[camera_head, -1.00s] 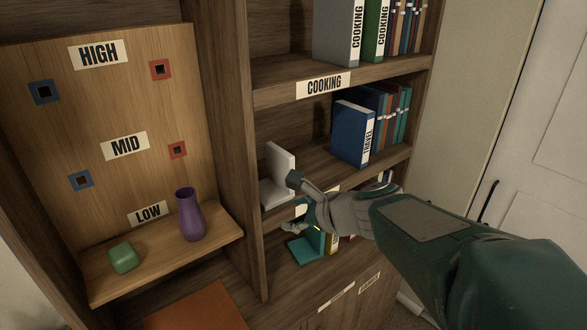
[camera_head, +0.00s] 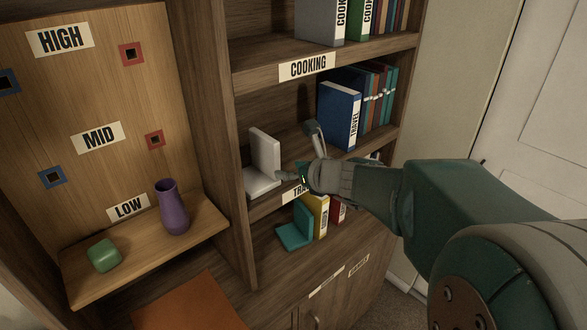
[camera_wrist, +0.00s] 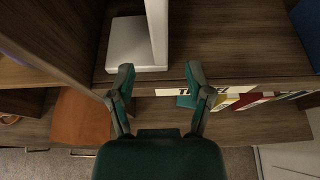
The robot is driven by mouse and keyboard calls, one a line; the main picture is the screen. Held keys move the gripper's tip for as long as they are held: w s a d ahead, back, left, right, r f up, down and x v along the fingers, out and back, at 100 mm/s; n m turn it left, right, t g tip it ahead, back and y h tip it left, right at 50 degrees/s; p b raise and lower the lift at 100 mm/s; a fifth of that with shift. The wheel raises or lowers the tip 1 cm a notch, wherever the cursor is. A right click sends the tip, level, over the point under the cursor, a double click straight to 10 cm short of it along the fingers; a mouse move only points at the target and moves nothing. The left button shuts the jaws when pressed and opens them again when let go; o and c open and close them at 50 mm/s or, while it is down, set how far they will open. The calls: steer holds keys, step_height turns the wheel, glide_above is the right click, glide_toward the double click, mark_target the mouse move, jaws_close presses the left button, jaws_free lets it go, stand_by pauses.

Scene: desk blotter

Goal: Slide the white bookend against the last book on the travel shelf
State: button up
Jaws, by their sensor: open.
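The white bookend (camera_head: 264,152) stands upright at the left end of the travel shelf (camera_head: 292,150), its flat base toward the left. It also shows in the wrist view (camera_wrist: 129,47). The last book, a blue one marked TRAVEL (camera_head: 338,112), stands to its right with bare shelf between them. Its blue edge shows at the right of the wrist view (camera_wrist: 309,30). My gripper (camera_head: 296,152) is open and empty at the shelf's front edge. In the wrist view, the bookend's upright plate lies ahead, between the lines of the two fingertips (camera_wrist: 160,74); I see no grip on it.
A teal bookend (camera_head: 297,228) and a yellow book (camera_head: 320,215) stand on the shelf below. The cooking shelf (camera_head: 300,55) is above. A wooden side panel (camera_head: 215,130) bounds the left. A purple vase (camera_head: 172,210) and green block (camera_head: 104,256) sit on the low ledge.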

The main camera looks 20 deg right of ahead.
mark_target(268, 166)
steer(key=x, duration=0.9)
steer(key=shift+w+a+f, duration=0.1)
steer(key=shift+w+a, duration=0.05)
steer(key=shift+w, duration=0.05)
jaws_close()
